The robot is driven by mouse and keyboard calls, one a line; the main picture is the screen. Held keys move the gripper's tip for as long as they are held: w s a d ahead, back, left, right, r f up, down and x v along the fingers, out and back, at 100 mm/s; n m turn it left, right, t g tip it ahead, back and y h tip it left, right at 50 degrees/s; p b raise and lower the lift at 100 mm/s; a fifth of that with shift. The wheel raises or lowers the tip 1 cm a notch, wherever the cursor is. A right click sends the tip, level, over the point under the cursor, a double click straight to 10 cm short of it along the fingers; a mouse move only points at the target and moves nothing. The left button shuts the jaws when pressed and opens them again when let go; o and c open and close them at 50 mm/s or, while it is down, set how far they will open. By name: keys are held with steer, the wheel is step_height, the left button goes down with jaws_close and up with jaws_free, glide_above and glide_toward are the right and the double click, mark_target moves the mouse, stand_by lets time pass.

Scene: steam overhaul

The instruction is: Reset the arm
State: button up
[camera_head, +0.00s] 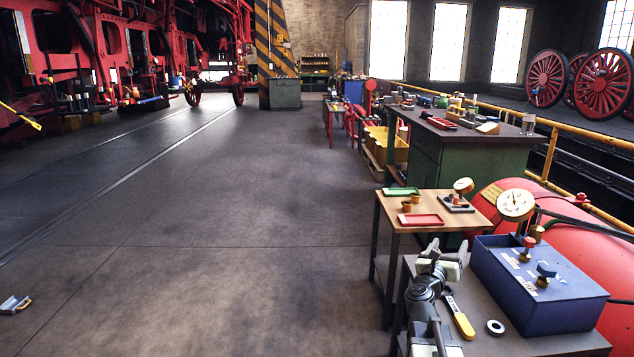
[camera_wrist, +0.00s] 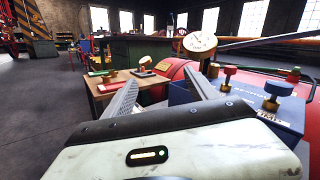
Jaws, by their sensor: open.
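My gripper (camera_head: 445,255) is open and empty. It is raised above the near grey table at the lower right of the head view, left of a blue box. In the wrist view its two fingers (camera_wrist: 163,98) spread apart, with the small wooden table and the red tank beyond them. The lower part of my arm shows in front of the near table and hides some of its top.
The blue box (camera_head: 540,290) bears a red and a blue valve knob. A yellow-handled tool (camera_head: 462,322) and a metal ring (camera_head: 495,327) lie beside it. A wooden table (camera_head: 450,215) with trays, a gauge (camera_head: 515,204) and a red tank (camera_head: 590,245) stand close behind. The floor at left is largely clear.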

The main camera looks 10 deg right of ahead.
steer(key=w+a+n+t+y, duration=0.45)
steer(key=a+n+y, duration=0.35)
steer(key=a+n, duration=0.5)
steer(key=a+f+n+g+y, duration=0.2)
steer(key=a+f+n+y, duration=0.15)
steer(key=a, duration=0.35)
steer(key=s+a+f+n+g+y, duration=0.1)
steer(key=a+f+n+g+y, duration=0.1)
steer(key=a+f+n, duration=0.3)
steer(key=a+f+n+g+y, duration=0.25)
steer(key=a+n, duration=0.25)
steer(key=a, duration=0.3)
steer(key=s+a+f+n+g, duration=0.2)
steer(key=s+f+n, duration=0.2)
steer(key=f, duration=0.2)
steer(key=s+d+f+n+g+h, duration=0.25)
steer(key=s+f+n+g, duration=0.25)
steer(key=s, duration=0.4)
steer(key=s+d+f+n+g+h, duration=0.1)
steer(key=s+d+f+n+g, duration=0.35)
steer(key=s, duration=0.45)
step_height(320, 180, up, 35)
steer(key=a+n+p, duration=0.1)
steer(key=p, duration=3.4)
steer(key=shift+s+r+g, duration=0.15)
steer(key=shift+r+g, duration=0.05)
steer(key=shift+g, duration=0.15)
steer(key=shift+a, duration=0.1)
